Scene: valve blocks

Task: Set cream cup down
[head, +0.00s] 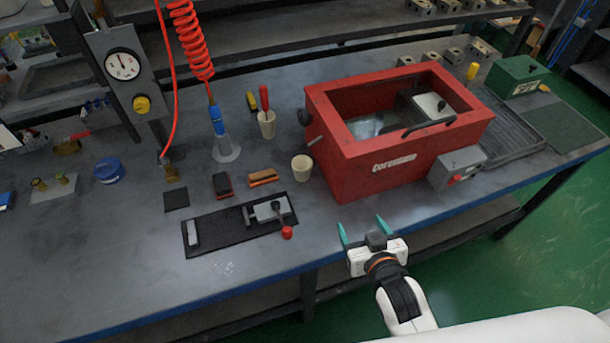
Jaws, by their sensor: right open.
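A cream cup (302,167) stands upright on the grey workbench (120,250), just left of the red box. A second cream cup (267,124) stands farther back and holds a red-handled tool (264,98). My right gripper (362,231) is open and empty at the bench's front edge, to the right of and nearer than the cups, with its two green fingers apart. It touches neither cup. My left gripper is not in view.
A red open-topped box (370,170) with a grey switch unit stands right of the cups. A black plate with a clamp (235,225) and red-knobbed lever lies in front. Brushes (262,177) lie left of the near cup. The bench's front left is clear.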

